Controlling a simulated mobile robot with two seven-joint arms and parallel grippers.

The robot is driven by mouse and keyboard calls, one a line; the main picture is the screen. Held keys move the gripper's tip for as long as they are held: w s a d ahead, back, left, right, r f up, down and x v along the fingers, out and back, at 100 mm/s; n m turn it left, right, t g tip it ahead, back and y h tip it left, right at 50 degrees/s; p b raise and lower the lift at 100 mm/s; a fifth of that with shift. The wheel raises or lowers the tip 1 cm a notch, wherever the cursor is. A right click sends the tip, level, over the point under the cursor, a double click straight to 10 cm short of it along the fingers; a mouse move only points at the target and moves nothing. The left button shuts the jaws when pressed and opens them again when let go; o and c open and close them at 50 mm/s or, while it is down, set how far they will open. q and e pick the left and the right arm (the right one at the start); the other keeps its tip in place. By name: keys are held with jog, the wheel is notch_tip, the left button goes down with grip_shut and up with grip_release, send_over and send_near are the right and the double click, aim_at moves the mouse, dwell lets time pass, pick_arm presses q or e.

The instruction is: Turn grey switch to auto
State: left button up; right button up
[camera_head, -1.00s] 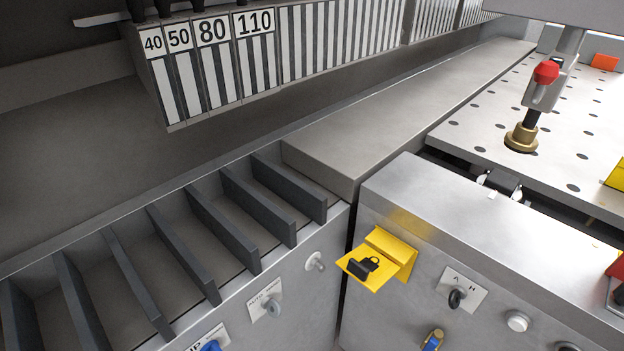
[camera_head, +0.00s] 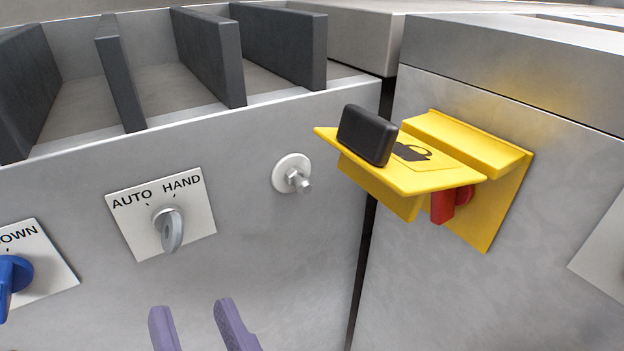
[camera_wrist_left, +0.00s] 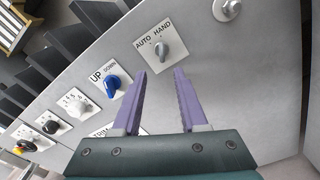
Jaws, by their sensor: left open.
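The grey switch (camera_head: 170,230) sits on a white plate (camera_head: 200,222) marked AUTO on the left and HAND on the right, on a grey metal panel. I cannot tell for certain which mark the knob points to. It also shows in the left wrist view (camera_wrist_left: 162,48), ahead of the fingertips. My left gripper (camera_head: 195,310) is open and empty, with its purple fingers below the switch in the head view and not touching it. In the left wrist view the gripper (camera_wrist_left: 161,74) has its fingers spread, one on each side of the switch's line. My right gripper is not in view.
A blue switch (camera_head: 12,275) is left of the plate. A round metal stud (camera_head: 292,174) is to the right. Farther right, a yellow bracket (camera_head: 430,170) with a black block (camera_head: 367,135) juts out. Dark dividers (camera_head: 208,55) stand above the panel. The panel face below the stud is clear.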

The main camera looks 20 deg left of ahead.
aim_at(176, 246)
pick_arm(q)
jog(key=shift+m, duration=0.3)
jog(key=b+x, duration=0.1)
jog(key=x, duration=0.8)
jog(key=shift+w+a, duration=0.2)
jog(key=shift+w, duration=0.2)
jog(key=shift+c, duration=0.3)
grip_shut()
